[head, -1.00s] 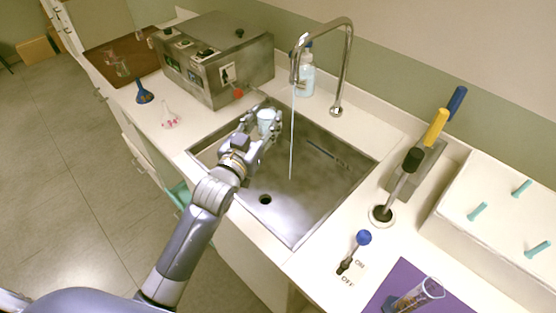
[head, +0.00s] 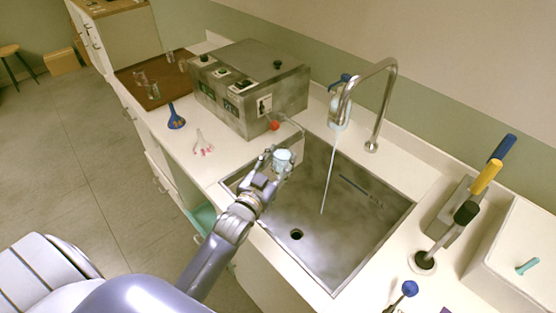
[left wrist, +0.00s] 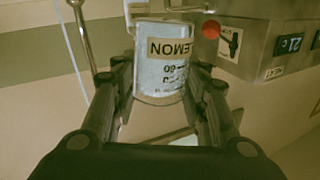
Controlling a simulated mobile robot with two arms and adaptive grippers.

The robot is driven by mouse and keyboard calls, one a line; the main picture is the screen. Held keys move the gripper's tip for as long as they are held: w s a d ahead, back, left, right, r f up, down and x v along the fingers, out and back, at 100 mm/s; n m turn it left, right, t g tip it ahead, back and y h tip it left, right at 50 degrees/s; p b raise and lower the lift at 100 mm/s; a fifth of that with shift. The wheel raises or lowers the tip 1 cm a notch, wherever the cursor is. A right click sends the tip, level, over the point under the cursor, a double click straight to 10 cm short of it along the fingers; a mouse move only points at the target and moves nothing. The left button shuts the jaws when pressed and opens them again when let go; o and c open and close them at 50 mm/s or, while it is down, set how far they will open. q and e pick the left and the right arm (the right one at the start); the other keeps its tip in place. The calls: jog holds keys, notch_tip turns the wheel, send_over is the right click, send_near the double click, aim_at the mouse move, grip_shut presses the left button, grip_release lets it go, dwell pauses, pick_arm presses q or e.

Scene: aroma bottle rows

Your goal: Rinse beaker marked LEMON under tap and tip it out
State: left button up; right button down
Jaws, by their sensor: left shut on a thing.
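The LEMON beaker (head: 283,160) is a small pale cup over the left part of the sink (head: 352,235). My left gripper (head: 275,165) is shut on it. In the left wrist view the beaker (left wrist: 160,75) sits between the two fingers, with its LEMON label and scale marks facing the camera. I cannot tell whether it holds water. The tap (head: 388,95) is running; its thin stream (head: 329,180) falls into the sink to the right of the beaker, apart from it. My right gripper is not in view.
A metal box with switches and a red knob (head: 250,90) stands close behind the beaker. A blue funnel (head: 176,118) and a small clear flask (head: 203,145) are on the left counter. Yellow- and blue-handled tools (head: 487,177) stand right of the sink.

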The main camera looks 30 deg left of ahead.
pick_arm(q)
jog(key=shift+d+f+m, duration=0.2)
jog(key=shift+d+m, duration=0.15)
jog(key=shift+m, duration=0.05)
jog(key=shift+d+f+m+b, duration=0.2)
jog(key=shift+m+b, duration=0.1)
jog(key=shift+b, duration=0.1)
jog(key=shift+w+d+f+m+b, duration=0.2)
jog(key=shift+d+m+b, duration=0.1)
jog(key=shift+d+m, duration=0.15)
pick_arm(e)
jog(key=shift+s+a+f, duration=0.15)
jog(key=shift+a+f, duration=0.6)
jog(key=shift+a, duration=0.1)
pick_arm(q)
jog(key=shift+r, duration=0.1)
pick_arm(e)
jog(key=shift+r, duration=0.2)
pick_arm(q)
jog(key=shift+d+r+m+p, duration=0.1)
jog(key=shift+d+m+p, duration=0.4)
jog(key=shift+m, duration=0.15)
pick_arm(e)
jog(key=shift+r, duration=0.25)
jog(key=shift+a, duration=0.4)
